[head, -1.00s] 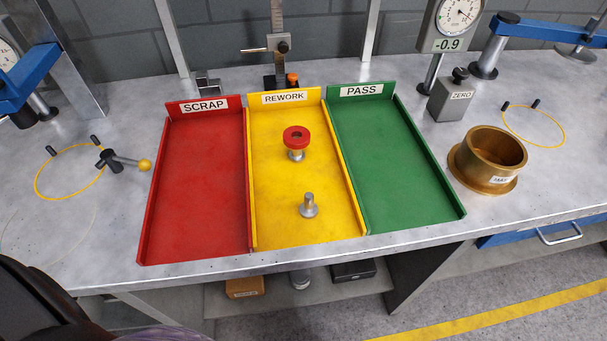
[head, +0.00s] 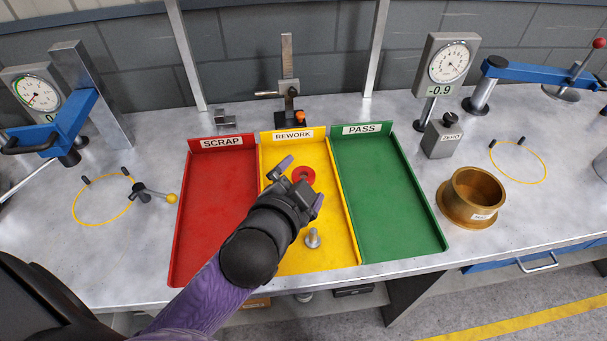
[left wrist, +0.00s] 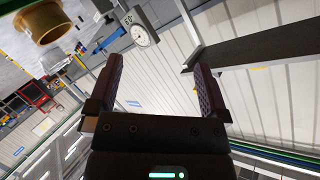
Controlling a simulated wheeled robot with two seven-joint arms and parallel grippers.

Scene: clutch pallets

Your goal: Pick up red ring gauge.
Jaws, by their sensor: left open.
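The red ring gauge (head: 304,175) is in the yellow REWORK tray (head: 325,255), in the upper middle part of it. In the earlier head view it sits on a metal post; now its lower part is hidden by my left gripper. My left gripper (head: 302,180) is over the yellow tray, in front of the ring in the head view. Its two fingers are spread apart with nothing between them. In the left wrist view the open fingers (left wrist: 157,90) also show empty, and the ring is not in that view. My right gripper is not in view.
The red SCRAP tray (head: 212,205) and green PASS tray (head: 385,195) flank the yellow one. A short metal post (head: 312,238) stands nearer the front.

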